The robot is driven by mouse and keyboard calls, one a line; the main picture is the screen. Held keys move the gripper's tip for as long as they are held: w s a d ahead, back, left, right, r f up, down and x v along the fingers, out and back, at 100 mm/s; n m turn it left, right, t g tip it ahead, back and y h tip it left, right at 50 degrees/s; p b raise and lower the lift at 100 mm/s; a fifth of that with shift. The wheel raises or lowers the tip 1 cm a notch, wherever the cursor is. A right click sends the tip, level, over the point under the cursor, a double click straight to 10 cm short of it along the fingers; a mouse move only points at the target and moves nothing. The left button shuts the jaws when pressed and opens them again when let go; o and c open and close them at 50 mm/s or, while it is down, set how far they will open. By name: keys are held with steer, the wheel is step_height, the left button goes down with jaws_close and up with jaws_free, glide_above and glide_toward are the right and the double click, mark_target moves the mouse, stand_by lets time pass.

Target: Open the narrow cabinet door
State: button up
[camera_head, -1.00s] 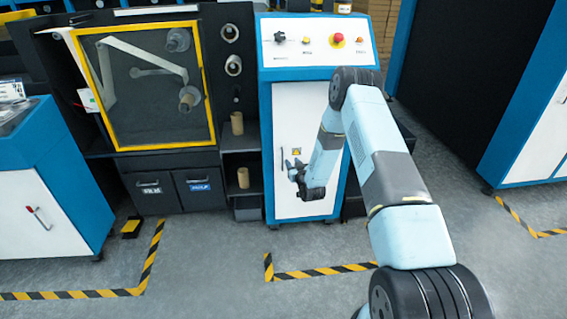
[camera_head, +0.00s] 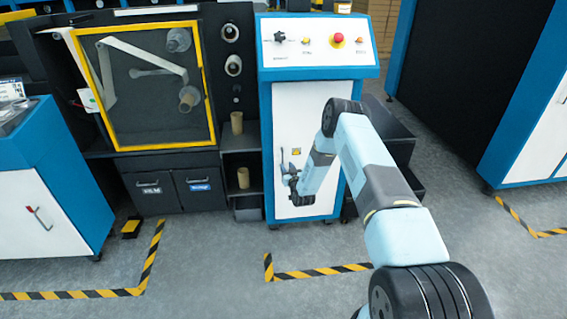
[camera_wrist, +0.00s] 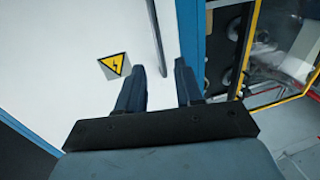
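The narrow cabinet door (camera_head: 300,110) is a white panel in a blue frame, and it looks shut. It also fills the left of the wrist view (camera_wrist: 60,40). A yellow warning sticker (camera_wrist: 115,65) is on it. A slim dark handle (camera_wrist: 155,35) runs along the door near its edge. My gripper (camera_wrist: 158,75) is open and empty in front of the door. The handle's visible lower end appears between the fingertips; I cannot tell whether they reach around it. In the head view my gripper (camera_head: 289,182) is at the door's lower left.
A control panel (camera_head: 318,45) with knobs and a red button tops the cabinet. Black shelves (camera_head: 240,160) and a yellow-framed machine window (camera_head: 150,85) stand to the left. A blue and white cabinet (camera_head: 535,130) is at right. The floor in front (camera_head: 200,270) is clear.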

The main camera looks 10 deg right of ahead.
steer(key=w, duration=0.2)
steer(key=w+a, duration=0.1)
steer(key=w, duration=0.2)
steer(key=shift+w, duration=0.25)
jaws_close()
stand_by(1.3)
